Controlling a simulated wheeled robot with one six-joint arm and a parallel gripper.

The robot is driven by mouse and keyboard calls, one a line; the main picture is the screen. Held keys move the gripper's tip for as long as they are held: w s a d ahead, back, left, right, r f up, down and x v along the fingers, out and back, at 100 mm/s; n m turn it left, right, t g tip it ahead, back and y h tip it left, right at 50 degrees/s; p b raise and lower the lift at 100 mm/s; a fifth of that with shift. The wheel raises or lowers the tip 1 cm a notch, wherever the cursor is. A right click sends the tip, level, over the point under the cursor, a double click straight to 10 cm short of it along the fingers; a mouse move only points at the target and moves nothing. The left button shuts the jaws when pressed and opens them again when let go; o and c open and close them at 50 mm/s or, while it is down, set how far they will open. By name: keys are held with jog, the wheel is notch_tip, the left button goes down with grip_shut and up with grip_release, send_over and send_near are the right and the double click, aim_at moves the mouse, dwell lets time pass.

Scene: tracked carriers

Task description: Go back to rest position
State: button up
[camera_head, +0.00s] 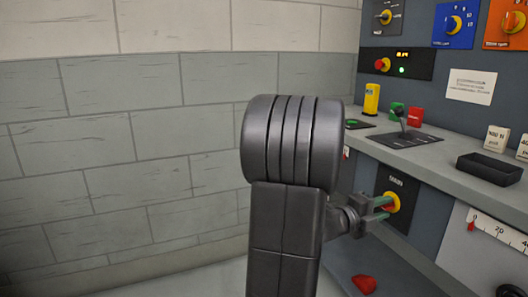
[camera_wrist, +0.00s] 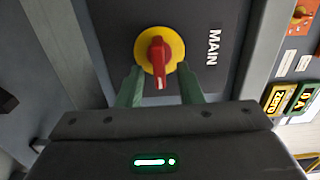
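My gripper (camera_head: 380,208) is at the front of the grey console, in front of a red and yellow rotary switch (camera_head: 391,202). In the wrist view, my gripper (camera_wrist: 161,84) has its two green fingers apart, with nothing held between them. I see clear gaps between knob and fingers. How far the tips are from the disc is hard to tell. My arm hides part of the console in the head view.
The console shelf (camera_head: 440,155) above the gripper holds a yellow block (camera_head: 371,98), a joystick (camera_head: 405,132) and a black tray (camera_head: 489,168). A scale with a red pointer (camera_head: 471,226) is at right. A red object (camera_head: 364,284) lies low down. A bare block wall (camera_head: 110,150) is at left.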

jog(key=n+p, duration=0.1)
jog(key=n, duration=0.5)
jog(key=r+n+p, duration=0.1)
jog(key=n, duration=0.1)
jog(key=shift+w+a+n+p, duration=0.15)
jog(key=shift+a+n+p, duration=0.1)
jog(key=shift+n+p, duration=0.15)
jog(key=shift+f, duration=0.1)
jog(key=shift+a, duration=0.1)
